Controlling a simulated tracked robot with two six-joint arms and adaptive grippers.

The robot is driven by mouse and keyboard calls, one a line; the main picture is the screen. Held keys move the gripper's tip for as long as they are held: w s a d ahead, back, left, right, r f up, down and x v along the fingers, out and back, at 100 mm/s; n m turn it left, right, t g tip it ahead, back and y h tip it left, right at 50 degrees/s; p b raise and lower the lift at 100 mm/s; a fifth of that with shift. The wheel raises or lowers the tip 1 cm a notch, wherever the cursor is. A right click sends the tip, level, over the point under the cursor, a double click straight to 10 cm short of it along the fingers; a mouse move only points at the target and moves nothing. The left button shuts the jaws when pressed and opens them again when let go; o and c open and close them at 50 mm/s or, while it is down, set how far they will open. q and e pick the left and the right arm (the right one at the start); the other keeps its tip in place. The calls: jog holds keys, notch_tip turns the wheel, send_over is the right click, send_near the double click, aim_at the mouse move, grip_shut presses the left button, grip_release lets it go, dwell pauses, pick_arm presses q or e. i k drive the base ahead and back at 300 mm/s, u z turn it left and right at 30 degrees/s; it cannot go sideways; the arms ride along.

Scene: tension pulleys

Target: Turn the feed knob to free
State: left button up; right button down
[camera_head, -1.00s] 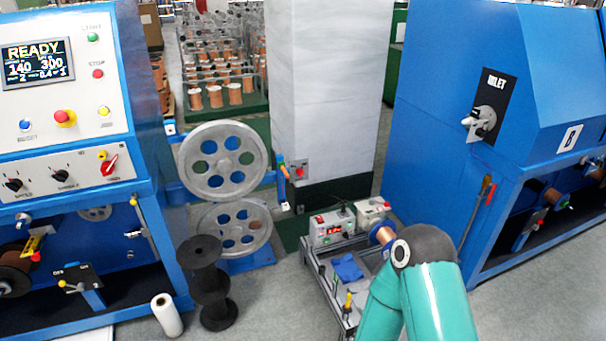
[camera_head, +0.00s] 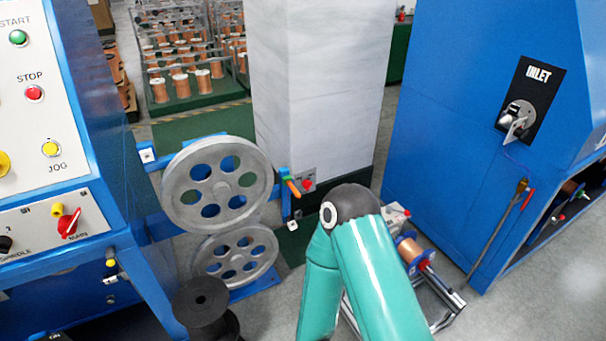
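No knob labelled feed is readable in view. On the left machine's panel (camera_head: 40,160), a black knob marked SPINDLE (camera_head: 6,243) is cut by the left edge, and a red switch marked MAIN (camera_head: 69,222) sits to its right. A small yellow-tipped knob (camera_head: 110,264) is below the panel. One teal arm of mine rises from the bottom centre, with a dark rounded joint at its top. Neither of my grippers shows.
Two grey pulley wheels (camera_head: 217,226) stand right of the panel, with a black spool (camera_head: 200,300) below. A grey-white column (camera_head: 320,90) rises behind. A blue cabinet marked INLET (camera_head: 450,150) is at right.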

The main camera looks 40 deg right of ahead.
aim_at(306, 184)
jog(key=z, duration=0.55)
jog(key=i, duration=1.2)
jog(key=z, duration=0.85)
jog(key=k, duration=0.7)
jog(key=z, duration=0.2)
jog(key=i, duration=0.75)
jog(key=u, duration=0.1)
